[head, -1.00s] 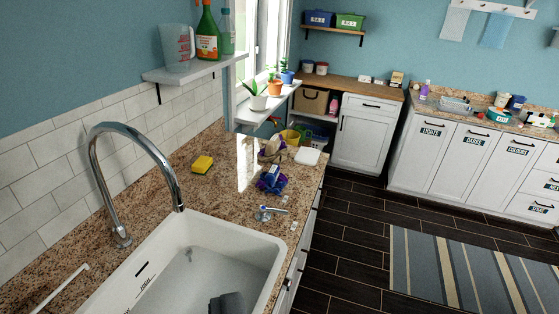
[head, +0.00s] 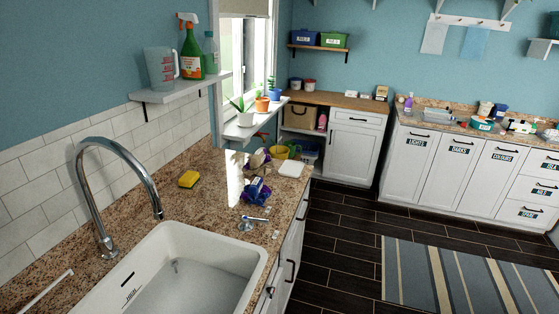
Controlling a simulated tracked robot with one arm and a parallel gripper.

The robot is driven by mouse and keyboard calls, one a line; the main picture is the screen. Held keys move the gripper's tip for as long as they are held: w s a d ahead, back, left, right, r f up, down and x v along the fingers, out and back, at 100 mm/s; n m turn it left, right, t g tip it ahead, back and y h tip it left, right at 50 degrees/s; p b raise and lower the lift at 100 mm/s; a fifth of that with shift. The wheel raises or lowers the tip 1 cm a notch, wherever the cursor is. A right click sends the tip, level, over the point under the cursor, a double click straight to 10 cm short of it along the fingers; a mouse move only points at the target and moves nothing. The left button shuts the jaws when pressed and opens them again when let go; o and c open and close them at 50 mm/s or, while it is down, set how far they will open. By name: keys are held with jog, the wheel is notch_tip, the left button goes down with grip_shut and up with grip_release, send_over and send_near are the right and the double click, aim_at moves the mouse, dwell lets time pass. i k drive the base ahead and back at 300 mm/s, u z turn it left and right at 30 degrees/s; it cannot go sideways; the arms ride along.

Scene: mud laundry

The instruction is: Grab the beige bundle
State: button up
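A small beige bundle (head: 258,157), with purple showing around it, lies on the granite counter (head: 215,208) beyond the sink. A blue bundle (head: 256,191) with a pale label lies nearer on the same counter. A yellow container (head: 280,153) stands close to the right of the beige bundle. My gripper is not in view.
The white sink (head: 252,255) and its tall chrome tap (head: 84,190) fill the near left. A yellow sponge (head: 188,179), a blue-handled item (head: 251,223) and a white block (head: 291,169) lie on the counter. A shelf (head: 180,89) overhangs at left.

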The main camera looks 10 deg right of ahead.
aim_at(260, 163)
jog(key=z, duration=0.6)
jog(key=i, duration=1.2)
jog(key=z, duration=0.75)
jog(key=i, duration=1.3)
jog(key=u, duration=0.5)
jog(key=i, duration=1.15)
jog(key=u, duration=0.45)
